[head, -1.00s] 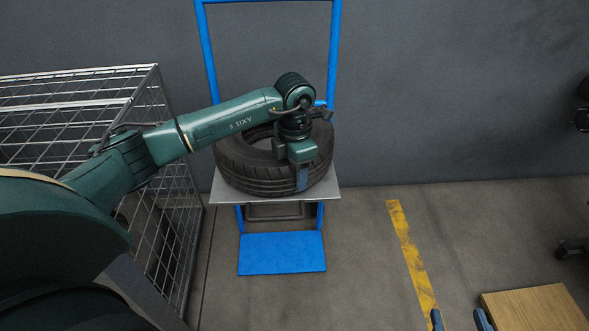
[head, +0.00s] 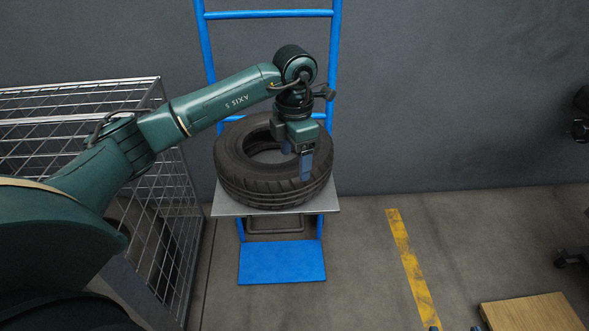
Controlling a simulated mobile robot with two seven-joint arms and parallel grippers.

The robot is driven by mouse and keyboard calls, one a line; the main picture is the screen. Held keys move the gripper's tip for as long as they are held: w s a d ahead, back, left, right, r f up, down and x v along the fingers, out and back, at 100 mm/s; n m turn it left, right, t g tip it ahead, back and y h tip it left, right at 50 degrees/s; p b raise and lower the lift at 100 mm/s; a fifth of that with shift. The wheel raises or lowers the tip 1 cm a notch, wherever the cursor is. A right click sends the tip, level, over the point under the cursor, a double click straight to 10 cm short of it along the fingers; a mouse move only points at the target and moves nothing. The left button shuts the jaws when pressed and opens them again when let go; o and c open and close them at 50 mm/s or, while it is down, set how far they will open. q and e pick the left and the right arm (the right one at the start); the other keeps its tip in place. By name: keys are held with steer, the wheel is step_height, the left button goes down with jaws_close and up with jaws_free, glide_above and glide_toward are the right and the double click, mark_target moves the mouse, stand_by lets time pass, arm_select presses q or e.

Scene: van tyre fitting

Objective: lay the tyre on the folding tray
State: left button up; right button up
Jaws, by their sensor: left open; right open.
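The black tyre (head: 240,180) lies flat on the grey folding tray (head: 326,203) of a blue hand truck, its hole facing up. My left gripper (head: 297,157) is open at the tyre's right front side. One finger shows in front of the tread and the other is partly hidden near the hole. I cannot tell whether the fingers touch the rubber. Only the fingertips of my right gripper (head: 455,328) show at the bottom edge, apart and with nothing between them.
The blue hand truck frame (head: 207,60) stands against the grey wall, its blue toe plate (head: 282,262) below the tray. A wire cage (head: 175,220) stands at the left. A wooden top (head: 535,313) is at the bottom right. Floor around the yellow line (head: 409,255) is clear.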

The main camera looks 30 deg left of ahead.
arm_select(q)
steer(key=shift+r, duration=2)
steer(key=shift+p, duration=0.3)
